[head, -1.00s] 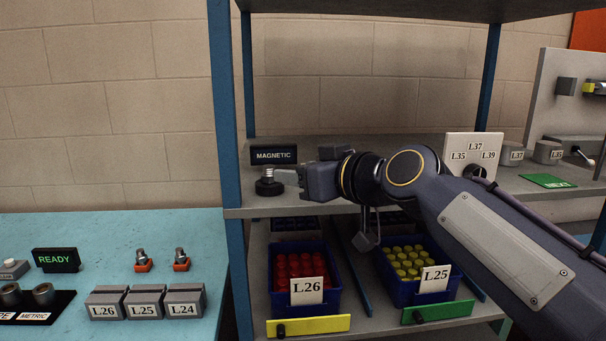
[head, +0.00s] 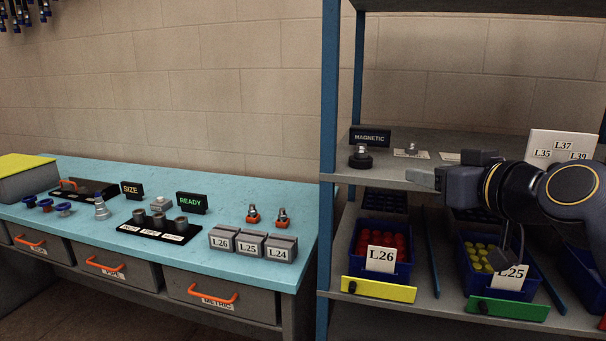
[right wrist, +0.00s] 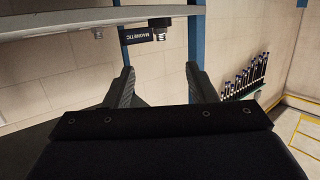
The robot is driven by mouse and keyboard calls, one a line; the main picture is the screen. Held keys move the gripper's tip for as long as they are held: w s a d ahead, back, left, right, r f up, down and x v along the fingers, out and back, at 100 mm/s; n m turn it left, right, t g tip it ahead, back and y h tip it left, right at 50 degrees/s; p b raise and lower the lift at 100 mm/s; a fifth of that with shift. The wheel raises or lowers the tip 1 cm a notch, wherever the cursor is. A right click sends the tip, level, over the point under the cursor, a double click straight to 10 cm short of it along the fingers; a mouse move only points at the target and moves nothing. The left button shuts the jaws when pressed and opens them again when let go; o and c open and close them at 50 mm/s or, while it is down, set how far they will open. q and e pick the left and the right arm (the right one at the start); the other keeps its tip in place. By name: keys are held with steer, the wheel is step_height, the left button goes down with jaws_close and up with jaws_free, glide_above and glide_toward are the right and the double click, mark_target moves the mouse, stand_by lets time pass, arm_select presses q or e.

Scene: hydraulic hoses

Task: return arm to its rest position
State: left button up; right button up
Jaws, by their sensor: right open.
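My right arm comes in from the right edge of the head view. Its gripper (head: 424,180) is in front of the upper shelf (head: 383,173), pointing left. In the right wrist view the two dark fingers (right wrist: 160,75) stand apart with nothing between them. A metal fitting (head: 361,149) sits on the round black base (head: 361,162) below the MAGNETIC sign (head: 370,138), left of the gripper and apart from it. My left gripper is not in view.
Below the gripper are blue bins of red caps (head: 389,242) and yellow caps (head: 480,256). A blue shelf post (head: 329,150) stands left of the gripper. The turquoise bench (head: 120,195) holds fittings, signs and grey labelled blocks (head: 252,244).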

arm_select(q)
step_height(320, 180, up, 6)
steer(key=p, duration=0.6)
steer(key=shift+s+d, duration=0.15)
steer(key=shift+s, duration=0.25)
arm_select(e)
steer(key=s+f+m+g+h, duration=0.1)
steer(key=s+f+m+g, duration=0.4)
steer(key=s+f, duration=2)
step_height(320, 180, down, 3)
steer(key=g, duration=0.4)
steer(key=shift+s+d+r, duration=0.15)
steer(key=shift+s+r, duration=0.05)
steer(key=shift+s, duration=0.05)
